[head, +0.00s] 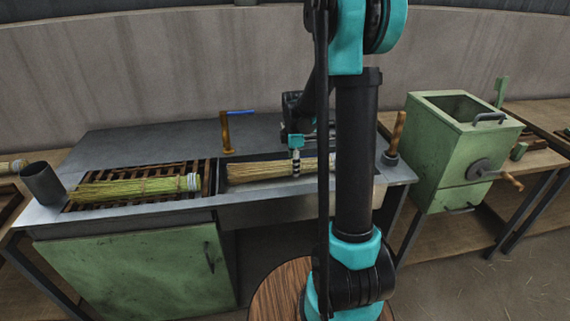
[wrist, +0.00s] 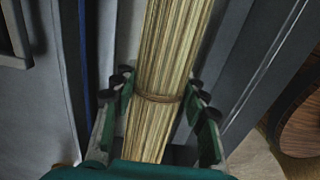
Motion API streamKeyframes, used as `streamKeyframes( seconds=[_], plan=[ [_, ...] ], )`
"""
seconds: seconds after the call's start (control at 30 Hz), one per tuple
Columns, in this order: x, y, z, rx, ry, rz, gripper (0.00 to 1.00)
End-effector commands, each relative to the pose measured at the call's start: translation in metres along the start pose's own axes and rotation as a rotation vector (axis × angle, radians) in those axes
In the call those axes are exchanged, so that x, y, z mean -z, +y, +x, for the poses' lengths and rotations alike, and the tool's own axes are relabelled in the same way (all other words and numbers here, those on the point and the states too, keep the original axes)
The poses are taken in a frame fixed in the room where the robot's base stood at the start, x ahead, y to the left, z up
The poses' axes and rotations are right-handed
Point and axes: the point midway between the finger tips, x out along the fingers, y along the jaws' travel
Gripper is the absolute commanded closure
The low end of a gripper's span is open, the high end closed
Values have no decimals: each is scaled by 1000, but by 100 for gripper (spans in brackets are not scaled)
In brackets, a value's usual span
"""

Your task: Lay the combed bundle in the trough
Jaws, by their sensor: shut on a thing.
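A straw-coloured bundle (head: 257,171) lies lengthwise at the grey trough (head: 224,186) in the worktop, right of the slatted rack. My gripper (head: 295,171) points down onto it, partly hidden behind my arm. In the wrist view, the bundle (wrist: 165,60) runs between the two fingers of my gripper (wrist: 161,86), with a brown tie around it near the fingertips. My gripper is shut on this bundle. The bundle looks inside or just over the trough; I cannot tell whether it touches the bottom. My arm hides part of its right end.
A greener bundle with a pale bound end (head: 135,188) lies on the slatted rack (head: 170,170). A grey cup (head: 42,184) stands at the left. A post with a blue lever (head: 226,132) is behind the trough; a wooden handle (head: 398,132) stands right. A green cranked box (head: 455,150) is farther right.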

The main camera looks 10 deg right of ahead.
Motion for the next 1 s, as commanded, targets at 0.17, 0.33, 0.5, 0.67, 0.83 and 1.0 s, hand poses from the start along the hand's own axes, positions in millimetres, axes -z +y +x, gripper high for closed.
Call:
streamKeyframes(
  seconds=[0.17,0.33,0.5,0.67,0.83,1.0],
  plan=[
    [-2,-1,8,0,0,3,87],
    [-1,-1,23,0,0,3,87],
    [-1,0,42,0,0,3,87],
    [-1,-1,59,0,0,3,87],
    [-1,0,76,0,0,3,87],
    [-1,0,89,0,0,3,87]
  ],
)
